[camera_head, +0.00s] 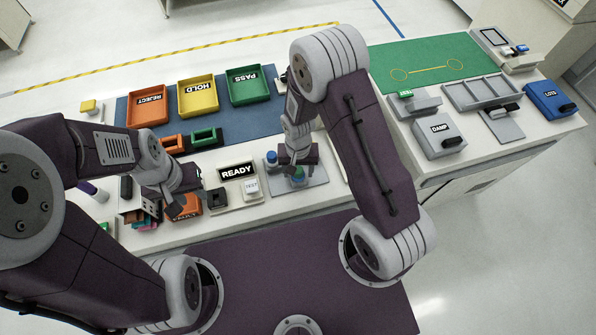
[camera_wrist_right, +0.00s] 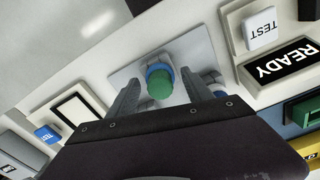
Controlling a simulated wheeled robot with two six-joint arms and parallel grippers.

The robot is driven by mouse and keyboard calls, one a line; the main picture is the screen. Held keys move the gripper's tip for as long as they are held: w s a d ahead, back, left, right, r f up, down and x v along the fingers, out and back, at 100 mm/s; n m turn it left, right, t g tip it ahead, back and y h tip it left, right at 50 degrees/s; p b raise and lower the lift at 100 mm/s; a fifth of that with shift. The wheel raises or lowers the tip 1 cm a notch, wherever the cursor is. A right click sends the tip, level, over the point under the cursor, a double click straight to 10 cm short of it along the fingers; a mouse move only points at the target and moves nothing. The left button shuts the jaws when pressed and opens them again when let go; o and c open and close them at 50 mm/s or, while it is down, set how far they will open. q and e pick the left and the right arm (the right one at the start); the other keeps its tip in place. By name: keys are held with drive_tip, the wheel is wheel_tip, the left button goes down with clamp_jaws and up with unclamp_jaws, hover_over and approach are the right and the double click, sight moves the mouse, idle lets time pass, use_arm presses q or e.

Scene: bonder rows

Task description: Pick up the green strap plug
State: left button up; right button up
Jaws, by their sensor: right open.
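The green strap plug (camera_wrist_right: 160,84) is a short green cylinder with a blue ring around its far end. It stands on a light grey plate (camera_wrist_right: 196,48) and shows between the fingers of my right gripper (camera_wrist_right: 163,88) in the wrist view. The right gripper is open, one finger on each side of the plug, with gaps visible. In the head view my right gripper (camera_head: 298,172) is over the grey plate (camera_head: 317,178) and mostly hides the plug. My left gripper (camera_head: 182,205) is to the left, near an orange block; its finger gap is unclear.
A READY sign (camera_head: 237,172) and a white TEST block (camera_head: 251,189) stand left of the plate. A blue-topped item (camera_head: 271,158) stands close beside my right gripper. REJECT (camera_head: 148,108), HOLD (camera_head: 198,97) and PASS (camera_head: 249,84) trays stand behind.

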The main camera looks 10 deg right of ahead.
drive_tip(key=shift+s+r, duration=0.1)
drive_tip(key=shift+s, duration=0.05)
clamp_jaws()
drive_tip(key=shift+r, duration=0.25)
wheel_tip(320, 180, up, 4)
drive_tip(key=shift+f+b, duration=0.15)
drive_tip(key=shift+b, duration=0.25)
drive_tip(key=s+a+r+b, duration=0.1)
drive_tip(key=s+a+r, duration=0.1)
drive_tip(key=a+r, duration=0.4)
drive_tip(key=a, duration=0.5)
drive_tip(key=shift+s+a+r, duration=0.15)
drive_tip(key=shift+s+r, duration=0.25)
